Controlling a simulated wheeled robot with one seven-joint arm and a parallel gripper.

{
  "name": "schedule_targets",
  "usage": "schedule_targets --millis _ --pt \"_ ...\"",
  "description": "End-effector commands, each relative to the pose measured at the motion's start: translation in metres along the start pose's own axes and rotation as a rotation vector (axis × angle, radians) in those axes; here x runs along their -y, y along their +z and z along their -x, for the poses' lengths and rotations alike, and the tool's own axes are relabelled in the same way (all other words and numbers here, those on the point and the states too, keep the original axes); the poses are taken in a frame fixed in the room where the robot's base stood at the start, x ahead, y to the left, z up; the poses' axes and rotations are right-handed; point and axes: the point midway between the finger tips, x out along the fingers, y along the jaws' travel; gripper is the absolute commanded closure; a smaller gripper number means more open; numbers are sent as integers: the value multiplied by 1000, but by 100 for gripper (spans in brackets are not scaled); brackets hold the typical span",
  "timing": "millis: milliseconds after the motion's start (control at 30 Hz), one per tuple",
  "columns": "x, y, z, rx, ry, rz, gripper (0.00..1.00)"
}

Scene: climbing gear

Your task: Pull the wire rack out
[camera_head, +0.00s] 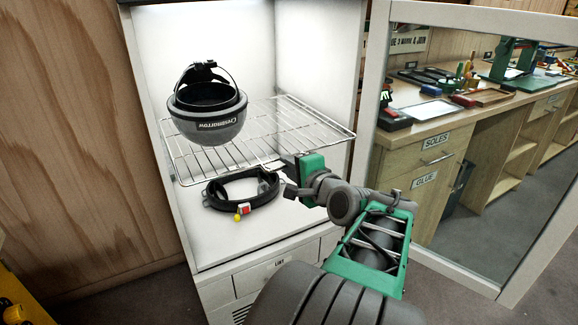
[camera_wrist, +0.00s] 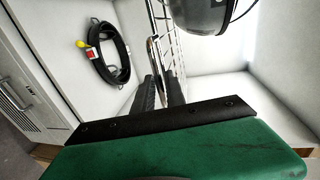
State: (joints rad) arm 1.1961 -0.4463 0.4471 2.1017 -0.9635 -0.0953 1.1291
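The wire rack (camera_head: 235,154) sits level inside the open white cabinet, its front edge close to the opening. A dark grey helmet (camera_head: 207,112) rests on its left part. My gripper (camera_head: 284,176) is at the middle of the rack's front edge. In the wrist view its two dark fingers (camera_wrist: 159,92) lie close on either side of the rack's front bar (camera_wrist: 154,52), with little gap, so they look shut on it. The wrist view also shows part of the helmet (camera_wrist: 205,12) beside the rack. The exact contact is partly hidden by the fingers.
A black strap (camera_head: 243,190) with red and yellow parts lies on the cabinet floor under the rack. The cabinet's framed glazed door (camera_head: 372,110) stands open at right, near my arm. A drawer labelled LINT (camera_head: 262,274) is below. Workbenches appear within the door frame.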

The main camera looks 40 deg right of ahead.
Motion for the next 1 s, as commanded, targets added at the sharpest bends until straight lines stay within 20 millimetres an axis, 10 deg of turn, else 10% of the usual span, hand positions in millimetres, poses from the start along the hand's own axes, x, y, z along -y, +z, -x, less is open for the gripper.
schedule_targets --millis 1000 --pt "0 0 0 0 0 0 100"
